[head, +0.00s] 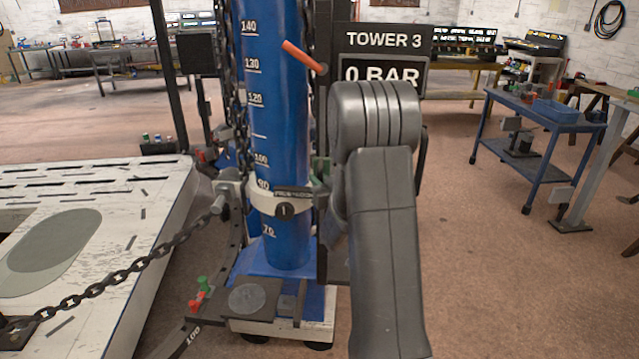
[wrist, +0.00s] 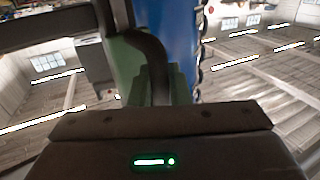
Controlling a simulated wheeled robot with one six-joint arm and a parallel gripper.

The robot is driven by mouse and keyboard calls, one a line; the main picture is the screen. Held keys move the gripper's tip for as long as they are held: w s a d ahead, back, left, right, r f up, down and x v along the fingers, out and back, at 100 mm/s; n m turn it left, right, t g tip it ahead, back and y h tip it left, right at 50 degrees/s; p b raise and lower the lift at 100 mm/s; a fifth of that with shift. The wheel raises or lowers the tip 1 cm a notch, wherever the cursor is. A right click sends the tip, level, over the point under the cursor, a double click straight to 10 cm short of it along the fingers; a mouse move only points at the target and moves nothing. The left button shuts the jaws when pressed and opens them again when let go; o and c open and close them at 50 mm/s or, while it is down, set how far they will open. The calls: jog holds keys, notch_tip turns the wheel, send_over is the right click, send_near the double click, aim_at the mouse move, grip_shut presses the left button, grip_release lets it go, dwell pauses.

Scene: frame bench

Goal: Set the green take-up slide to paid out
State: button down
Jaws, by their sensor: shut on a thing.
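A green piece (head: 320,170), which looks like the take-up slide, sits at the right side of the blue tower column (head: 275,130), just above the white collar. In the wrist view, green stepped surfaces (wrist: 172,85) stand in front of my gripper, with a dark curved bar (wrist: 152,62) between them. My gripper is shut on the slide, as far as the views show; its fingertips are hard to make out. In the head view my dark arm covers most of the gripper and part of the slide. I cannot read the slide's setting.
A white collar (head: 262,198) rings the column, and a chain (head: 130,270) runs from it down left across a white slotted frame (head: 130,215). An orange lever (head: 302,56) sticks out beside the 0 BAR display (head: 386,72). A blue cart (head: 545,120) stands right; floor between is clear.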

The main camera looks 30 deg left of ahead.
notch_tip(320, 180, up, 20)
jog(key=p, duration=0.4)
jog(key=shift+r, duration=0.1)
jog(key=c, duration=1.5)
grip_release()
jog(key=shift+o, duration=0.5)
jog(key=shift+d+f, duration=0.1)
jog(key=shift+f, duration=0.1)
jog(key=b+v, duration=0.2)
jog(key=v, duration=1.1)
jog(key=shift+s+d+b, duration=0.15)
jog(key=shift+d+b, duration=0.15)
jog(key=shift+b, duration=0.1)
